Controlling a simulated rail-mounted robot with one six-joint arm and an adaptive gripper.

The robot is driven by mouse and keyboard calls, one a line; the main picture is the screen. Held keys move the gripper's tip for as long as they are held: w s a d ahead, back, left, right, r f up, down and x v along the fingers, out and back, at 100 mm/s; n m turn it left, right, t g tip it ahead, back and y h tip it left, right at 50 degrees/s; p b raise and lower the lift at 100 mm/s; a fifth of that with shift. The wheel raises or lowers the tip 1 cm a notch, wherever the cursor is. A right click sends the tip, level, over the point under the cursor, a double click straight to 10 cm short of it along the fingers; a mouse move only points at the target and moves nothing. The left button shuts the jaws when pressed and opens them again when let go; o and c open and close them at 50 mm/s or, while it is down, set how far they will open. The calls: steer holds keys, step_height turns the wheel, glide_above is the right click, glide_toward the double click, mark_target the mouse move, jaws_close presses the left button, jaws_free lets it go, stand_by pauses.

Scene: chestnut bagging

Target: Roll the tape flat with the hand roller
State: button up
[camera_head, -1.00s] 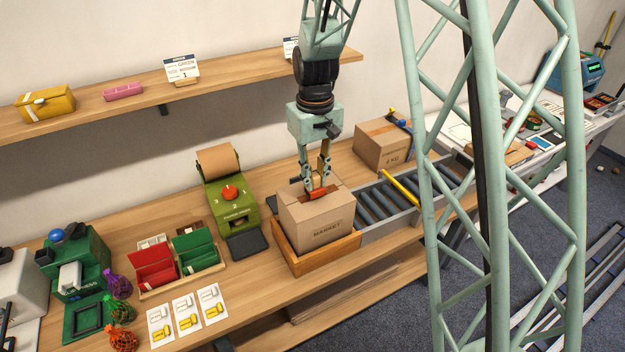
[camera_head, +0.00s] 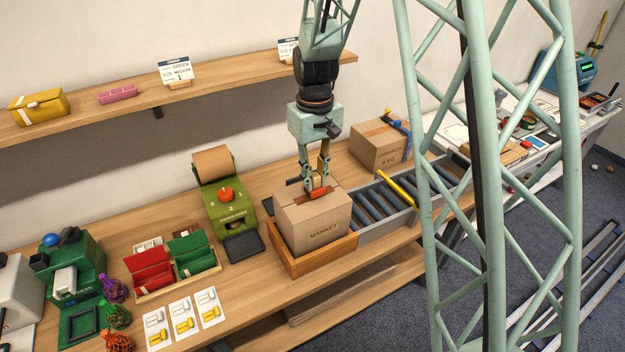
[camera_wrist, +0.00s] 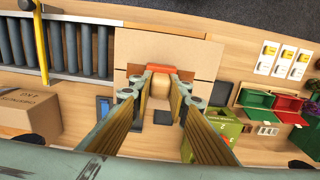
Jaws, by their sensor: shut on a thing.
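My gripper (camera_head: 316,172) points down over the closed cardboard box (camera_head: 323,231) marked MARKET. It is shut on the hand roller, whose red-orange roller head (camera_head: 319,193) is at the box top. In the wrist view the roller's tan handle (camera_wrist: 160,89) lies between the fingers, and its red head (camera_wrist: 162,67) lies across the box top (camera_wrist: 192,48). The exact contact is hard to tell. The box stands upright in a shallow wooden tray (camera_head: 328,257). I cannot clearly tell the tape apart from the cardboard; the roller and fingers hide part of the top.
The roller conveyor (camera_head: 376,207) with a yellow bar (camera_head: 397,188) adjoins the tray on the right. Another box (camera_head: 378,148) stands behind it. A green dispenser (camera_head: 228,205) and dark pad (camera_head: 243,247) are left of the tray. A shelf (camera_head: 225,78) runs along the wall.

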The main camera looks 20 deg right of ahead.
steer(key=shift+r, duration=0.15)
stand_by(0.4)
steer(key=shift+r+p, duration=1.7)
steer(key=shift+r, duration=1.65)
